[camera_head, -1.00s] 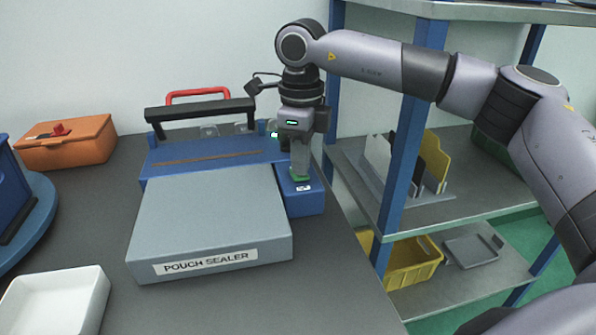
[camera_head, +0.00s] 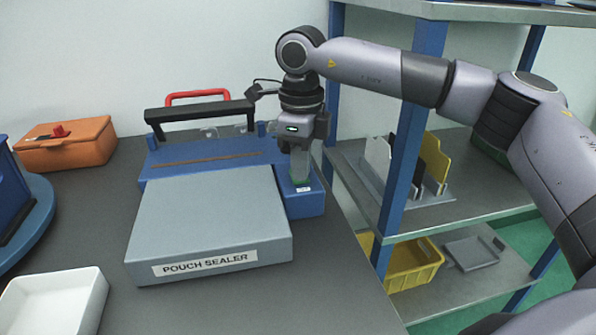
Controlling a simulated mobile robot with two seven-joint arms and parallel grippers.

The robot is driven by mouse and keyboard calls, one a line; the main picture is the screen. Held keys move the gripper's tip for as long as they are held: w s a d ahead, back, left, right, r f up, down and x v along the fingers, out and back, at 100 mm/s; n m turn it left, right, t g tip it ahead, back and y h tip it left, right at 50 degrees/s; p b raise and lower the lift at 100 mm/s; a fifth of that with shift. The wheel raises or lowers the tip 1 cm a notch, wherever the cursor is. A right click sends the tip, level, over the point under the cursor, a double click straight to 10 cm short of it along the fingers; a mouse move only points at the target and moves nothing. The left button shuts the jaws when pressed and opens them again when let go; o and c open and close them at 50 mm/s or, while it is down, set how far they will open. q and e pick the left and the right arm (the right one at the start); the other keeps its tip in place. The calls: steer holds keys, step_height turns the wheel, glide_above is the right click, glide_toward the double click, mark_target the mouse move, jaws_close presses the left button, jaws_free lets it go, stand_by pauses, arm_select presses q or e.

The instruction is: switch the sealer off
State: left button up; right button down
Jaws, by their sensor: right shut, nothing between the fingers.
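The pouch sealer (camera_head: 210,222) stands on the grey worktop, with a grey front platform labelled "POUCH SEALER", a blue body and a raised black sealing bar (camera_head: 200,112) with a red handle (camera_head: 197,95). A small blue switch box (camera_head: 305,205) is at its right side and carries a green part and a small white label. My right gripper (camera_head: 300,183) points down, shut and empty, with its fingertips over the green part on the box. The fingers hide most of the green part, so I cannot tell the switch position or whether they touch it. My left gripper is not in view.
An orange box (camera_head: 68,145) is at the back left and a white tray (camera_head: 55,302) at the front left. A blue round stand (camera_head: 38,220) is at the left edge. A blue-posted shelf (camera_head: 420,205) with a yellow bin (camera_head: 413,270) stands right of the worktop.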

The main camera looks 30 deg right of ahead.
steer(key=shift+r+p, duration=2.7)
steer(key=shift+r, duration=0.7)
